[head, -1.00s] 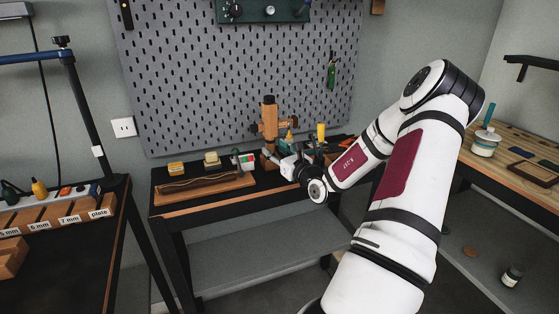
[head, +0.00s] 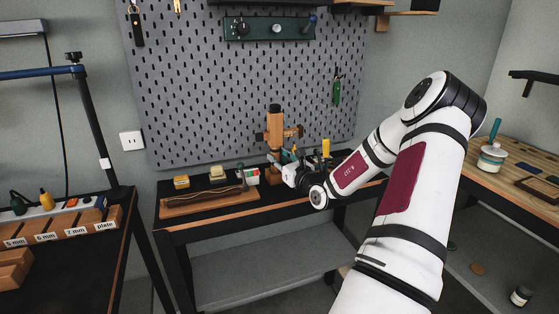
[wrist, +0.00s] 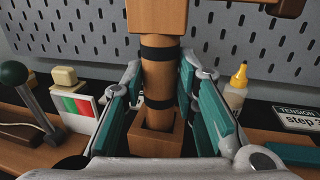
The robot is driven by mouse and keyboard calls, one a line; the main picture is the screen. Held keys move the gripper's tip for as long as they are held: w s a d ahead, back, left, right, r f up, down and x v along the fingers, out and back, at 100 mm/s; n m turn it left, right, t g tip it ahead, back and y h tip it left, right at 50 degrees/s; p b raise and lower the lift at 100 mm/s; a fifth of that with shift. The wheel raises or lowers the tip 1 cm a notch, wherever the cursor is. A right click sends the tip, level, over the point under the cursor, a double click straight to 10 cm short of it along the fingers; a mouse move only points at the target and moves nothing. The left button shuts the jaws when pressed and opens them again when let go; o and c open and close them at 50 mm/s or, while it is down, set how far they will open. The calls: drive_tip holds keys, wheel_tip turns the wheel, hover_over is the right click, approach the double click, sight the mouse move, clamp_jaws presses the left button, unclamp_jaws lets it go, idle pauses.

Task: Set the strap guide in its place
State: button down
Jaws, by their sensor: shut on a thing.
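My gripper (wrist: 160,90) has its teal-padded fingers on either side of a round wooden post with two black bands (wrist: 160,75), and is shut on it. I take this post to be the strap guide. It stands upright, with a wider square block at its top and a side arm. It also shows in the head view (head: 275,125), at the back of the bench. Its lower end meets a square wooden piece (wrist: 153,143); I cannot tell whether this is its foot or a socket. My gripper's front hides the rest.
A wooden tray with a dark strip (head: 210,201) lies on the bench to the left. A red, green and white card (wrist: 77,105) and a green-knobbed lever (wrist: 15,75) are left of the post. A yellow-tipped bottle (wrist: 236,85) and a tension sign (wrist: 298,118) are right. Pegboard stands behind.

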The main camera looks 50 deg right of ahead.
sight(279, 142)
drive_tip(key=shift+r+p, duration=1.65)
drive_tip(key=shift+r, duration=1.2)
